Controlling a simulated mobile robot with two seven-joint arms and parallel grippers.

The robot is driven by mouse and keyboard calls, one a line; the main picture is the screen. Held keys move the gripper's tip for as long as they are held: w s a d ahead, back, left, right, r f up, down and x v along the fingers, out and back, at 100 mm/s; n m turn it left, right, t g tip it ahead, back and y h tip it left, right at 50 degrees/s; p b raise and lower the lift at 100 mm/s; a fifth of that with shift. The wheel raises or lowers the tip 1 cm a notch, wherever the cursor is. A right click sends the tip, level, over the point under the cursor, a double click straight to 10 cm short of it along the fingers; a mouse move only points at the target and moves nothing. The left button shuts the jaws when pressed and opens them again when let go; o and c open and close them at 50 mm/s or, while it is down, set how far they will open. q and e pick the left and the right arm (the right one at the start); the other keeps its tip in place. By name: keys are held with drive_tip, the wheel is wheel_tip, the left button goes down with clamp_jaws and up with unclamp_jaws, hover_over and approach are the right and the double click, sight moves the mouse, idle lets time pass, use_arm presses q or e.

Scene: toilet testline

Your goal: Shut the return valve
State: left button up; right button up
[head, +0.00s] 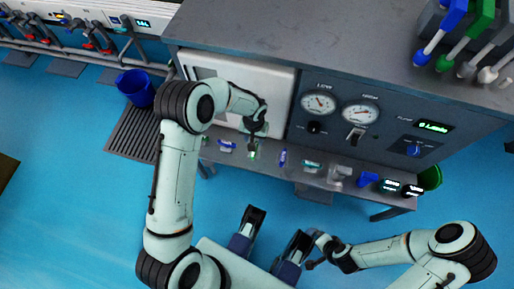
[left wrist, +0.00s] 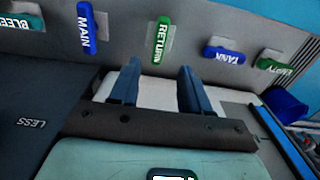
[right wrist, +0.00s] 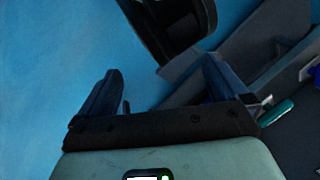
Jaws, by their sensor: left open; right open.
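The return valve has a green handle labelled RETURN (left wrist: 161,38) on the grey panel. In the left wrist view it points lengthwise, like the blue MAIN handle (left wrist: 87,27). It also shows in the head view as a small green handle (head: 254,153). My left gripper (left wrist: 159,70) is open, its two fingers pointing at the panel on either side of the green handle's line. The handle appears just beyond the fingertips; contact cannot be told. In the head view my left gripper (head: 257,130) is above the handle. My right gripper (right wrist: 162,72) is open and empty, away from the valves.
The blue TANK handle (left wrist: 223,56) and green EMPTY handle (left wrist: 274,60) lie crosswise to one side. The BLEED handle (left wrist: 20,22) is beyond MAIN. Gauges (head: 319,103) and a switch panel stand behind. A blue bucket (head: 136,88) is at the left.

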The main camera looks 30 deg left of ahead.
use_arm(q)
wheel_tip(320, 180, down, 9)
drive_tip(key=shift+f+b, duration=0.15)
drive_tip(key=shift+b, duration=0.85)
use_arm(e)
drive_tip(key=shift+t, duration=0.6)
drive_tip(key=w, duration=0.1)
drive_tip(key=w+d+f, duration=0.1)
drive_tip(key=w+f, duration=0.1)
drive_tip(key=shift+w+d+f, duration=0.25)
drive_tip(key=shift+d, duration=0.15)
use_arm(q)
clamp_jaws()
